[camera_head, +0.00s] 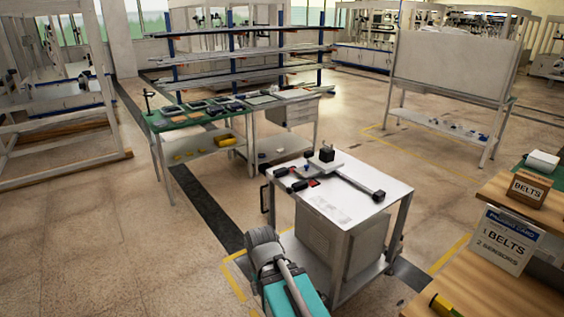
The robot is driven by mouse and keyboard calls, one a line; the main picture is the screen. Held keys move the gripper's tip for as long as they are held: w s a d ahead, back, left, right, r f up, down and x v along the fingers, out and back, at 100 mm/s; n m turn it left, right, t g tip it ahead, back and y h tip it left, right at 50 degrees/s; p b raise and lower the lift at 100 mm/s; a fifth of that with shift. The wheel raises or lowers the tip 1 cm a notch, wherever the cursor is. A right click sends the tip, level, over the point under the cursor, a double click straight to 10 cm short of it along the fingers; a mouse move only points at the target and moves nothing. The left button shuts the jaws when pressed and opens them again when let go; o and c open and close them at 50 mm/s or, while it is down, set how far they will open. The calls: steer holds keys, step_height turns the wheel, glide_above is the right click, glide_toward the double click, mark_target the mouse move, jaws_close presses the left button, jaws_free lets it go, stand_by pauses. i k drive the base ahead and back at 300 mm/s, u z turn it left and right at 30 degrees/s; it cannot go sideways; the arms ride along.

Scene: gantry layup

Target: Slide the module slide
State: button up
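A white-topped cart (362,207) stands right of centre. A module (327,154) with a black block sits on its top near the far edge. A dark slide-like bar (357,184) runs from it toward the right and ends in a black block (379,195). I cannot tell for sure which part is the module slide. Small black and red parts lie at the left end of the assembly. A grey and teal part of my arm shows at the bottom, left of the cart. My gripper's fingers do not show.
A green-topped workbench (180,121) with parts stands behind left. A white panel on a stand (455,65) is at the back right. A wooden table (478,296) at the right holds a BELTS box (529,188) and a sign (503,240). Floor at the left is clear.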

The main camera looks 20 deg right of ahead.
mark_target(325, 163)
steer(key=z, duration=0.05)
steer(key=i, duration=1.55)
steer(key=z, duration=0.6)
steer(key=i, duration=0.45)
steer(key=z, duration=0.3)
steer(key=k, duration=0.95)
steer(key=z, duration=0.15)
steer(key=i, duration=0.65)
